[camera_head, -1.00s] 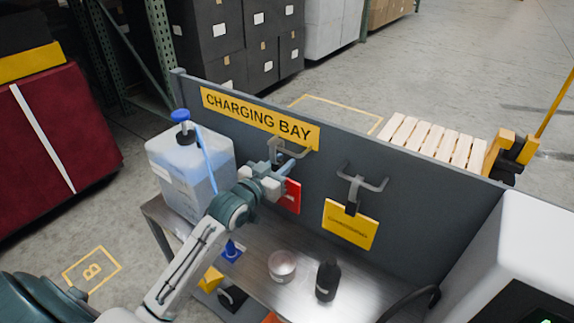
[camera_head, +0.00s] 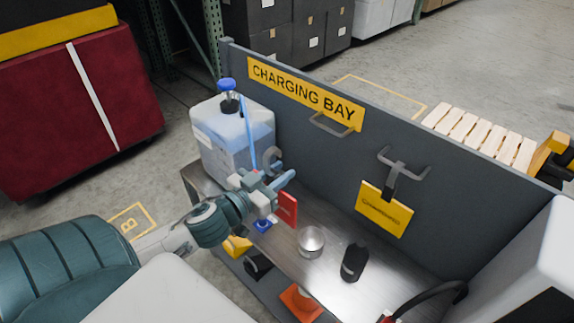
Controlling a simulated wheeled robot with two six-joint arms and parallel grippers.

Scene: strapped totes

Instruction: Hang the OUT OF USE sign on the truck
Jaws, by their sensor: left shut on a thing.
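My left gripper (camera_head: 273,186) is shut on the red sign (camera_head: 287,208), which hangs just below and right of the fingers. Its lettering is too small to read. A grey curved hook (camera_head: 271,156) shows just above the gripper. They are in front of the grey panel, over the back left of the bench. A yellow and black part of what looks like the truck (camera_head: 548,153) shows at the right edge, behind the panel, beside a pale slatted pallet. The rest of it is out of frame. My right gripper is not in view.
The panel's left bracket (camera_head: 331,125) is empty; a yellow sign (camera_head: 384,210) hangs from the right one (camera_head: 403,165). On the bench (camera_head: 335,235) stand a blue-capped jug (camera_head: 232,135), a round tin (camera_head: 311,241) and a dark bottle (camera_head: 354,262). A white cabinet (camera_head: 535,260) stands at right.

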